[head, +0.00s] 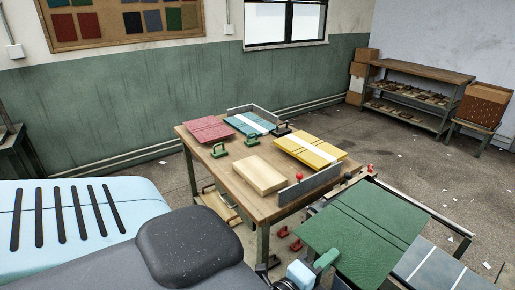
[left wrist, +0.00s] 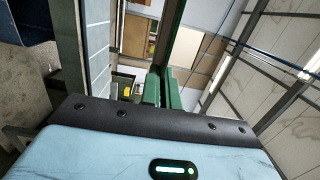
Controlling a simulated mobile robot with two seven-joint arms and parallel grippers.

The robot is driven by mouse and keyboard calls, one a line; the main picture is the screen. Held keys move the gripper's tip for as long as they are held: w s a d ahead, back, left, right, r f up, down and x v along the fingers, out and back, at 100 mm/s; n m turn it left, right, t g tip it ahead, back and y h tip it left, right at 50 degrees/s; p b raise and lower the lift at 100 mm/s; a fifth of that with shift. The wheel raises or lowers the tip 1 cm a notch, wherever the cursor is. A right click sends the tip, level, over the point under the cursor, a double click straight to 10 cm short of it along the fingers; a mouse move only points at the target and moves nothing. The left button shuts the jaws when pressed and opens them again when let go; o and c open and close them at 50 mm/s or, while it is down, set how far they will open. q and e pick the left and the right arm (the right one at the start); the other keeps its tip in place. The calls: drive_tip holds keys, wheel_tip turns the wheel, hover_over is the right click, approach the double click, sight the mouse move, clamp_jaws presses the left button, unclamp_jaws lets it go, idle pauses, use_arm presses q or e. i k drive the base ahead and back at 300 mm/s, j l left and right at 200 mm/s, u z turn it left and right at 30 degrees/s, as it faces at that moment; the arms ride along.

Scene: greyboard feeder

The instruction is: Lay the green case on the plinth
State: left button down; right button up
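The green case (head: 365,235), a flat board with dark lines across it, is in the near right of the head view. My left gripper (head: 327,259) is shut on its near left edge. In the left wrist view the green fingers (left wrist: 161,90) close on the case (left wrist: 174,35), seen edge-on. The case appears held up in front of the workbench, apart from the plinth. The plinth seems to be the pale wooden block (head: 258,174), bare on top, on the near part of the workbench. My right gripper is not in view.
The workbench (head: 222,178) also holds a red case (head: 209,130), a teal case with a white band (head: 248,123) and a yellow case (head: 310,150). Green-handled tools (head: 219,151) stand left of the plinth. A grey upright plate (head: 308,186) with a red knob stands at its right.

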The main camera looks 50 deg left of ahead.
sight(259, 170)
drive_tip(key=j+u, duration=0.15)
drive_tip(key=j, duration=0.4)
drive_tip(key=j+u, duration=0.1)
drive_tip(key=j, duration=0.5)
drive_tip(key=i+j+u, duration=0.15)
drive_tip(key=j, duration=0.4)
drive_tip(key=j+u, duration=0.1)
drive_tip(key=j, duration=0.45)
drive_tip(key=i, duration=0.05)
